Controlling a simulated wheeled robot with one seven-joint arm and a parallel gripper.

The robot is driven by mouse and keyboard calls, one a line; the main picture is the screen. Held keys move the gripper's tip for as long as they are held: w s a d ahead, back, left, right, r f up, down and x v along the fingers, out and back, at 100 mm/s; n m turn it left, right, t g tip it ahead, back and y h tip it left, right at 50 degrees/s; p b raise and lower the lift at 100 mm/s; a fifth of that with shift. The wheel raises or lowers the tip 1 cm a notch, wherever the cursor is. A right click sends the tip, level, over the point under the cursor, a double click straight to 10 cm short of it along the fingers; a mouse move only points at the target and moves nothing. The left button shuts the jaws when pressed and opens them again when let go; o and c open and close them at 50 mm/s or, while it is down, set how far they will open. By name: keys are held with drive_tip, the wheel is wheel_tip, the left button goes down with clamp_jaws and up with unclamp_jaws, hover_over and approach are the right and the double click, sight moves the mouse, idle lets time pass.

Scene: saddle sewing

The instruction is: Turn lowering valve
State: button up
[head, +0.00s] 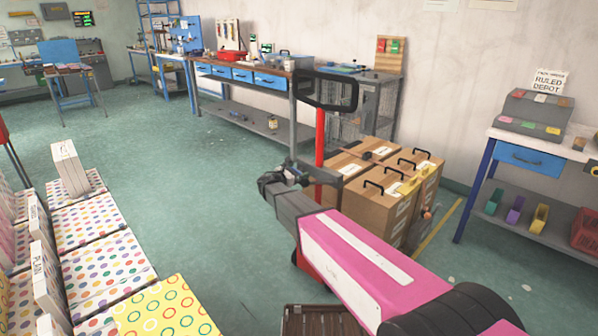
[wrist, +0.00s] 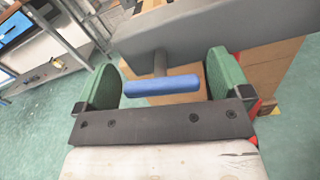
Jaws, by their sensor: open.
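The lowering valve (wrist: 162,86) shows in the wrist view as a short blue bar on a dark stem below a thick grey beam. My gripper (wrist: 164,78) has its two green pads apart, one at each end of the bar. The bar lies between the pads, with a small gap on the left; on the right its end is close to the pad, and I cannot tell if they touch. In the head view my gripper (head: 272,182) is at the red mast (head: 320,140) with a black loop handle (head: 328,90); the valve is not clear there.
Cardboard boxes (head: 395,215) with black handles stand just right of the mast. A workbench (head: 245,78) with blue drawers is behind, and a side table (head: 525,150) stands at right. Dotted boxes (head: 100,240) line the left. The green floor (head: 180,190) between is clear.

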drive_tip(key=shift+w+d, duration=0.35)
drive_tip(key=shift+d, duration=0.05)
drive_tip(key=c, duration=0.9)
drive_tip(key=shift+c, duration=0.2)
